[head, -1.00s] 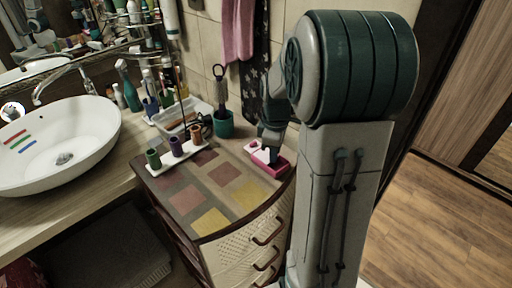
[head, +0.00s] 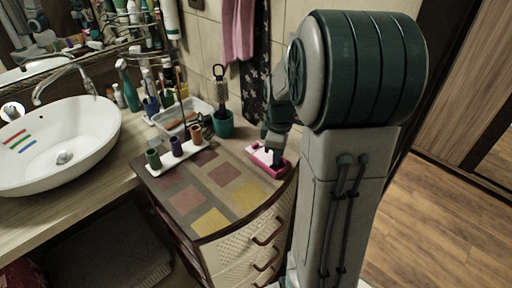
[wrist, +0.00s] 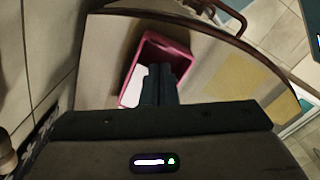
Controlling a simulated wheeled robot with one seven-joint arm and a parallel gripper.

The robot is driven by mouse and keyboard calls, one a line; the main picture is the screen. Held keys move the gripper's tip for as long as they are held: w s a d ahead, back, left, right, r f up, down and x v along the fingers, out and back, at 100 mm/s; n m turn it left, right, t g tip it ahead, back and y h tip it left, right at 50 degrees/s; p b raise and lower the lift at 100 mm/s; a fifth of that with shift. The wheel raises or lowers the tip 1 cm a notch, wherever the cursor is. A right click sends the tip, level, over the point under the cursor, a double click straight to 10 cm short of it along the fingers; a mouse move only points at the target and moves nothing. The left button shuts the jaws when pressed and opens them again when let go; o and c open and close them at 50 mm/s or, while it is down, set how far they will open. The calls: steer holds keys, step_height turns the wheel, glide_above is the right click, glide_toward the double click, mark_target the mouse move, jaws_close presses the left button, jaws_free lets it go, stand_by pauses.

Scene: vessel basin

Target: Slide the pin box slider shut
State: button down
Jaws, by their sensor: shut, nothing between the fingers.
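The pin box (head: 281,169) is a small pink tray-like box with a pale slider (head: 262,152) on it, at the back right of the patterned cabinet top. In the wrist view the pink box (wrist: 163,42) shows its rim and a white part (wrist: 133,88) at its left, beside the fingers. My gripper (head: 273,162) is shut and empty, with its fingertips reaching down at the box. In the wrist view my gripper (wrist: 165,72) overlaps the inside of the box. The fingers hide part of the slider, and I cannot tell whether they touch it.
A white holder with several coloured rollers (head: 177,147) stands left on the cabinet top (head: 220,196). A green cup with a brush (head: 222,124) stands behind. The wall is close behind the box. The front of the top is clear.

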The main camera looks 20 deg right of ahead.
steer(key=shift+s+d, duration=0.25)
steer(key=shift+s, duration=0.3)
stand_by(0.4)
step_height(320, 180, up, 7)
steer(key=p, duration=0.5)
stand_by(0.6)
steer(key=s+a+r+m+t, duration=0.1)
steer(key=s+a+r+m, duration=0.2)
steer(key=s+a+m, duration=0.2)
steer(key=s+a+r+m+t, duration=0.2)
steer(key=s+a+r+m, duration=0.1)
steer(key=s+a+m, duration=0.2)
steer(key=s+a, duration=0.2)
steer(key=s, duration=0.1)
steer(key=shift+s+a+r+t, duration=0.25)
steer(key=shift+a+r+t, duration=0.05)
steer(key=shift+a+r, duration=0.05)
